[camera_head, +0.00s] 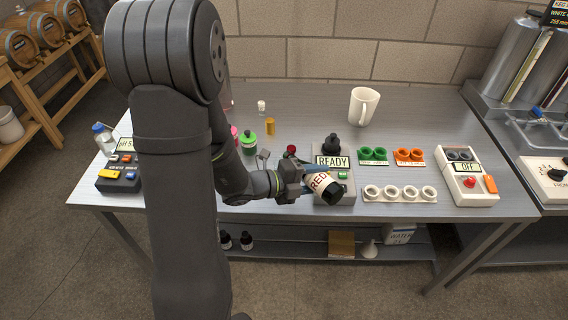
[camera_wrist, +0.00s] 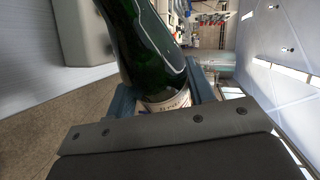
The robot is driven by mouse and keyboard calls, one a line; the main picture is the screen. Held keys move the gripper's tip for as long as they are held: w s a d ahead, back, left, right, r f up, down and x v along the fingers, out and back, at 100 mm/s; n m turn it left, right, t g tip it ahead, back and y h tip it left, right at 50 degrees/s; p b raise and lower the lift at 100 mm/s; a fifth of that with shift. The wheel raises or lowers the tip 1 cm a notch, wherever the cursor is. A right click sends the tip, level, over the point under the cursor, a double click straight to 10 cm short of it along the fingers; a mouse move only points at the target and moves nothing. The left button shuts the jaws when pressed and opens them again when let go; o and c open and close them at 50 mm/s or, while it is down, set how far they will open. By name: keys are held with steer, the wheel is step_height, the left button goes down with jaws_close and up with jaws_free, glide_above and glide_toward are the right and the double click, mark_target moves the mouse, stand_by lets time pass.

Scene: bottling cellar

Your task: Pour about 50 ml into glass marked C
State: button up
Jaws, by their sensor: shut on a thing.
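My gripper (camera_head: 293,184) is shut on a dark green glass bottle with a cream label reading RED (camera_head: 319,183). The bottle is tilted well away from upright, its dark end toward the lower right, in front of the device reading READY. In the wrist view the green bottle (camera_wrist: 147,45) rises between my gripper's fingers (camera_wrist: 165,98), with part of the label showing. No glass marked C can be made out in either view; my arm hides part of the bench.
The device reading READY (camera_head: 332,161) is partly behind the bottle. A white mug (camera_head: 362,106) stands at the back. A control box reading OFF (camera_head: 468,181) is further right.

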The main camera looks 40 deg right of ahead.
steer(key=shift+s, duration=0.1)
steer(key=shift+s+r, duration=0.1)
steer(key=shift+s, duration=0.35)
steer(key=shift+r+n, duration=0.4)
steer(key=shift+r, duration=0.05)
stand_by(2.2)
steer(key=f+m, duration=0.1)
steer(key=f, duration=0.1)
steer(key=f+m+t, duration=0.1)
steer(key=shift+s+a+f+m, duration=0.1)
steer(key=shift+s+f+m, duration=0.1)
steer(key=shift+f+m, duration=0.15)
